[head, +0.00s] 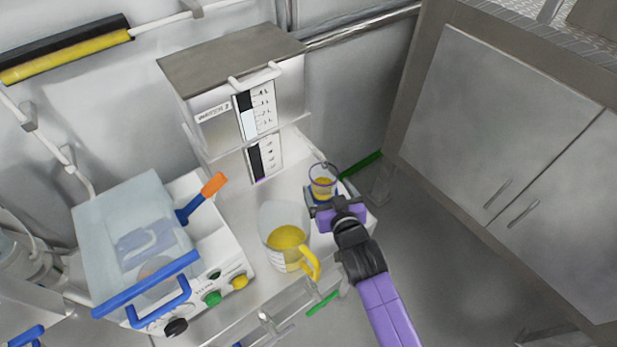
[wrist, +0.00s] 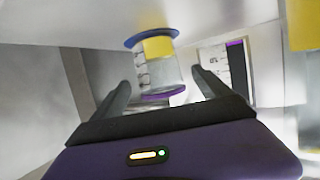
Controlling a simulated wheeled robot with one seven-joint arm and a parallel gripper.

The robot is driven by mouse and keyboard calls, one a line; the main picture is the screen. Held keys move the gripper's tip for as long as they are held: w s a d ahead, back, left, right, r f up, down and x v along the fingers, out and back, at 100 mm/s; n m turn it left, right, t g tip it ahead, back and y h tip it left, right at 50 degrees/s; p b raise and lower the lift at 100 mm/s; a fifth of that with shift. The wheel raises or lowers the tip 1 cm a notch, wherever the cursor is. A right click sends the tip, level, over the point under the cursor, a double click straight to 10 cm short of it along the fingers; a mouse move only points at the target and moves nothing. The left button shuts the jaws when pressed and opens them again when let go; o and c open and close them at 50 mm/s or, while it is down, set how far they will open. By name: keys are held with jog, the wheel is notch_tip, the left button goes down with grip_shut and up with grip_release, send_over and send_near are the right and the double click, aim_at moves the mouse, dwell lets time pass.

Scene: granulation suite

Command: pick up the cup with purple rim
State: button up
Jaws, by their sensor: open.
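The cup with purple rim (head: 322,184) is a small clear cup with yellow contents, upright near the right corner of the white worktop. In the wrist view the cup (wrist: 160,72) appears upside down, with its purple rim at the bottom and a blue disc at its base. My gripper (head: 333,206) is on the near side of the cup, with its jaws open. In the wrist view the two fingers of my gripper (wrist: 162,82) stand left and right of the cup's outline. I cannot tell whether the cup is between the fingertips or just beyond them.
A larger clear jug (head: 283,240) with yellow contents and a yellow handle stands left of my gripper. A grey instrument (head: 230,95) stands behind. A white machine with a blue-handled lid (head: 140,235) is at the left. Open floor (head: 450,260) lies to the right.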

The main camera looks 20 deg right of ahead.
aim_at(320, 175)
jog(key=shift+f+x, duration=0.2)
jog(key=shift+x, duration=3.6)
grip_shut()
